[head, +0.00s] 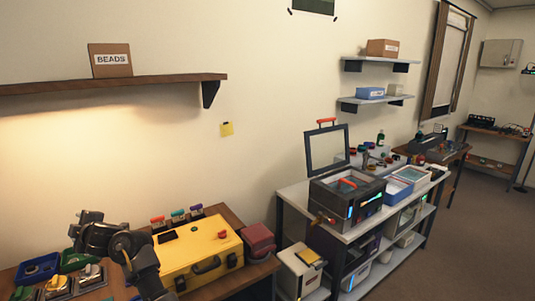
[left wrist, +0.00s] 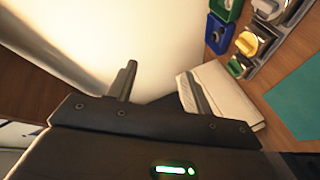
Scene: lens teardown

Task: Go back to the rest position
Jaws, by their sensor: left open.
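My left arm (head: 105,238) stands over the wooden workbench at the lower left of the head view, in front of the yellow case (head: 205,257). In the left wrist view my left gripper (left wrist: 160,85) has its two dark fingers well apart, with nothing seen between them. A pale flat block (left wrist: 232,92) lies beyond and partly behind the right finger; I cannot tell what it is. My right gripper is in neither view.
Blue bin (head: 38,268), green bin (head: 75,261) and metal fixtures (head: 90,276) crowd the bench's left. A maroon box (head: 258,240) sits right of the case. A wall shelf (head: 120,82) holds a BEADS box (head: 110,60). Floor (head: 480,230) at right is clear.

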